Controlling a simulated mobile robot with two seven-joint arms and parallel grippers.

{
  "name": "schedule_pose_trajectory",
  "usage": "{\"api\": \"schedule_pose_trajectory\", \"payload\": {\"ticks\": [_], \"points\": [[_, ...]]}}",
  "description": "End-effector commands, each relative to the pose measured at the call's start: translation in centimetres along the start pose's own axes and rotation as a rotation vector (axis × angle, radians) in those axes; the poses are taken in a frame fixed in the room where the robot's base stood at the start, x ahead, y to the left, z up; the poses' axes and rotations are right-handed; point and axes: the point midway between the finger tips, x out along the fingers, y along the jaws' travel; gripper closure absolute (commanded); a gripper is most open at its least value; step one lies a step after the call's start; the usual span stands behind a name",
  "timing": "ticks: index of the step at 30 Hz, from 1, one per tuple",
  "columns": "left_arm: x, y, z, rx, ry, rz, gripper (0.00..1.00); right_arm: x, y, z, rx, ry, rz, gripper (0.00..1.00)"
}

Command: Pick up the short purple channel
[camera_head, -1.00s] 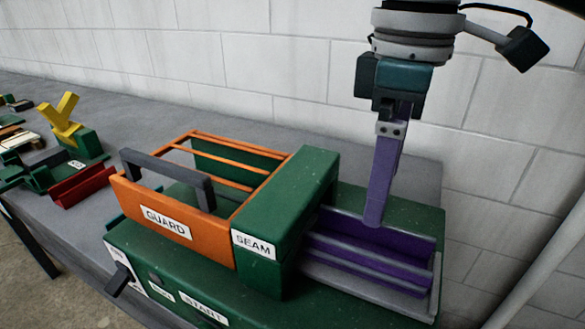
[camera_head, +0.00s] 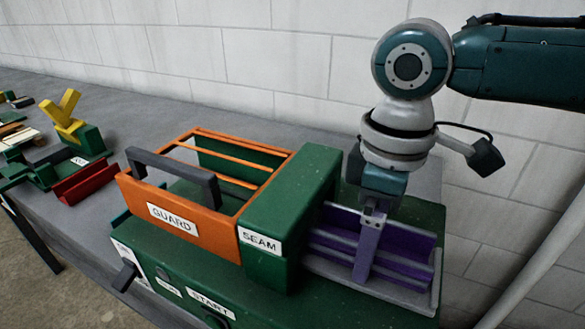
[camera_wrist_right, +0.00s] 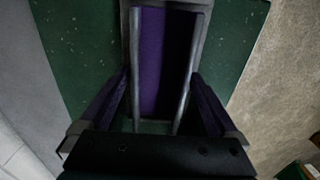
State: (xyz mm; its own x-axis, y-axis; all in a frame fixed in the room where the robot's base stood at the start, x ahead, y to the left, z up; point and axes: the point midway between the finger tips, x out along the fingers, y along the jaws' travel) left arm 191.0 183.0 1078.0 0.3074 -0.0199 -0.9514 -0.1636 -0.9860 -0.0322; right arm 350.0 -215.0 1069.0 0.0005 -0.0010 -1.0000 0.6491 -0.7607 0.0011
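The short purple channel (camera_head: 411,247) lies lengthwise in the grey tray (camera_head: 420,304) at the right end of the green seam machine. My right gripper (camera_head: 363,272) points down over it, its pale purple finger low across the channel's near side. In the right wrist view the channel (camera_wrist_right: 165,60) runs up the middle between grey edges. The two fingers of my right gripper (camera_wrist_right: 161,90) stand apart, one on each side of it. Whether they touch its sides cannot be told. My left gripper is not in view.
Left of the channel stand the green SEAM block (camera_head: 290,215) and the orange GUARD frame (camera_head: 175,215) with a dark handle. A red channel (camera_head: 84,182) and a yellow V-shaped piece (camera_head: 66,115) sit further left on the grey bench. A white block wall rises behind.

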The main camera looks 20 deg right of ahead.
Motion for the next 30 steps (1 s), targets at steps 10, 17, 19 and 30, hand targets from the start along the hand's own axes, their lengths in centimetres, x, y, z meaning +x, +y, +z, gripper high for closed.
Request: {"api": "schedule_pose_trajectory", "payload": {"ticks": [10,17,19,30], "points": [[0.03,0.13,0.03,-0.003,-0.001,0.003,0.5,-0.04,0.01,-0.01,0.0,0.001,0.0,0.45],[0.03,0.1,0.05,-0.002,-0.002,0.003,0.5,-0.06,0.01,-0.02,0.0,0.001,0.0,0.71],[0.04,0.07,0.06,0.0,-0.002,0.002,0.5,-0.06,0.01,-0.02,0.0,0.001,0.0,0.79],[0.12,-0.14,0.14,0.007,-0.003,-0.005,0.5,-0.32,0.02,-0.08,0.0,0.003,0.0,0.85]]}}
